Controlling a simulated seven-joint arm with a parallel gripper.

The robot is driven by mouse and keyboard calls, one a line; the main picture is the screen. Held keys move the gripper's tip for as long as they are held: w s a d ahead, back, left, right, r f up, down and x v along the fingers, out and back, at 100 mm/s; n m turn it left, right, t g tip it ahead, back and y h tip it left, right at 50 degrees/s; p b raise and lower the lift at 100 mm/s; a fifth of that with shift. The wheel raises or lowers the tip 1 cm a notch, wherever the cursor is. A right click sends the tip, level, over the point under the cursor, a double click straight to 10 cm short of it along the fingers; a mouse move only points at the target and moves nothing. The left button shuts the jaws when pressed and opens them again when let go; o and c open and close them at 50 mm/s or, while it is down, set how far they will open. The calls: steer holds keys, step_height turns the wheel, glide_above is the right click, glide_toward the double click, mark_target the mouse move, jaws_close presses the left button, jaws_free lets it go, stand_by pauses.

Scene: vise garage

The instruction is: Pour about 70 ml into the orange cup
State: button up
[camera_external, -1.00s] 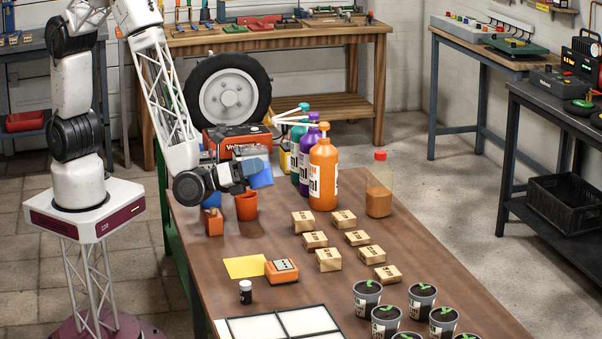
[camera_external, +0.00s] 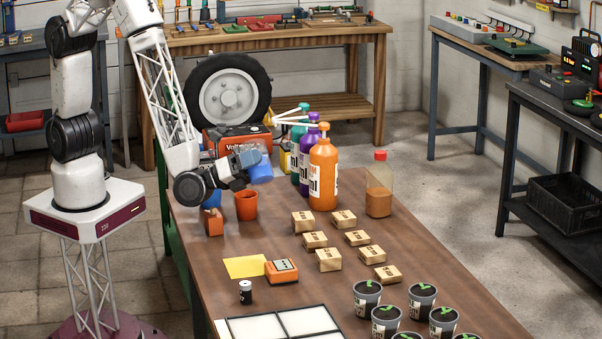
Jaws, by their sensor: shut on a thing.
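The orange cup (camera_external: 246,206) stands upright on the brown table, just below and right of my gripper (camera_external: 246,172). My gripper is shut on a blue cup (camera_external: 261,171), which it holds above the table, behind and slightly above the orange cup. The blue cup looks tilted less than on its side. Its inside is not visible, and I see no stream of liquid. The liquid level in the orange cup cannot be seen from here.
Orange (camera_external: 323,172), purple and teal pump bottles and a red-capped jug (camera_external: 379,186) stand to the right. A small orange block (camera_external: 213,223) and another blue object (camera_external: 211,199) are left of the orange cup. Small boxes (camera_external: 329,259) and plant pots (camera_external: 422,300) stand in front.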

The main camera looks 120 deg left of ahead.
steer(key=shift+s+a+r+n+y, duration=0.1)
steer(key=shift+r+n+y, duration=0.3)
steer(key=shift+n, duration=0.35)
steer(key=shift+d+r+n+y, duration=0.15)
steer(key=shift+n+y, duration=0.3)
steer(key=shift+n, duration=0.25)
steer(key=shift+s+a+r+n+y, duration=0.15)
steer(key=shift+r+n+y, duration=0.25)
steer(key=shift+n, duration=0.35)
stand_by(0.4)
steer(key=shift+w+d+r+n+g+y, duration=0.15)
steer(key=shift+w+d+n+g+y, duration=0.15)
steer(key=shift+w+n+y, duration=0.35)
steer(key=shift+d+n, duration=0.1)
steer(key=shift+n, duration=0.45)
stand_by(0.4)
steer(key=shift+m, duration=0.6)
steer(key=m+h, duration=0.1)
steer(key=f+m+h, duration=0.1)
steer(key=m, duration=0.1)
steer(key=m+h, duration=0.1)
steer(key=shift+w+f+t, duration=0.1)
steer(key=shift+f+t, duration=0.25)
steer(key=shift+t, duration=0.05)
steer(key=shift+f+m, duration=0.1)
steer(key=shift+m, duration=0.3)
